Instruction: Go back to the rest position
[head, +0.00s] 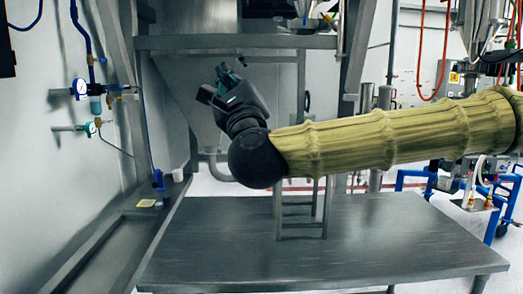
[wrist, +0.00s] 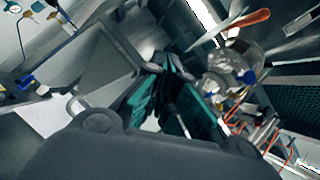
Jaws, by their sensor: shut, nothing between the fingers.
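My gripper (head: 226,76) shows in the head view at the end of my sleeved arm, raised above the metal table and pointing up and to the left. Its fingers are together with nothing held. In the wrist view the dark and teal fingers of my gripper (wrist: 165,95) stand in the middle, partly hidden by the wrist body. It is apart from the table and the frame around it.
A metal shelf (head: 240,42) crosses above my gripper. Gauges and blue pipes (head: 88,90) line the left wall. A red-handled tool (wrist: 250,17) shows in the wrist view.

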